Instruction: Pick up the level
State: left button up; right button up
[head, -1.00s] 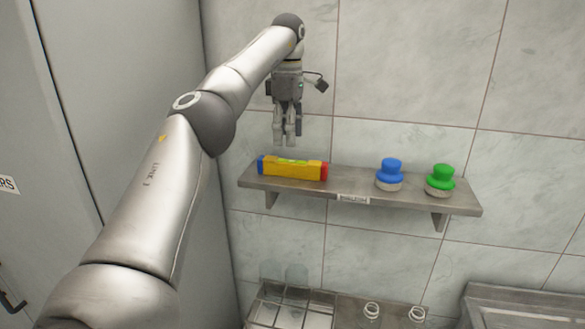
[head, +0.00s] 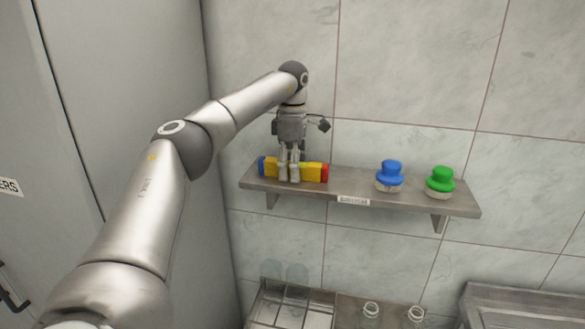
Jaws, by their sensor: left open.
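The level (head: 312,172) is a yellow bar with a blue left end and a red right end. It lies on the left part of the wall shelf (head: 352,190). My left gripper (head: 289,177) points down at the middle of the level, with its fingers in front of the level in the picture and hiding its centre. The fingers are open; I cannot tell whether they touch the level. My right gripper is not in view.
A blue-topped piece (head: 390,175) and a green-topped piece (head: 440,181) stand on the shelf's right part. Below are a divided tray (head: 290,308) and two clear bottles (head: 371,311). A grey cabinet (head: 120,90) stands at the left. The shelf between level and blue piece is free.

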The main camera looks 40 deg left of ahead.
pick_arm(q)
jog(key=shift+d+r, duration=0.1)
grip_shut()
jog(key=shift+r, duration=0.1)
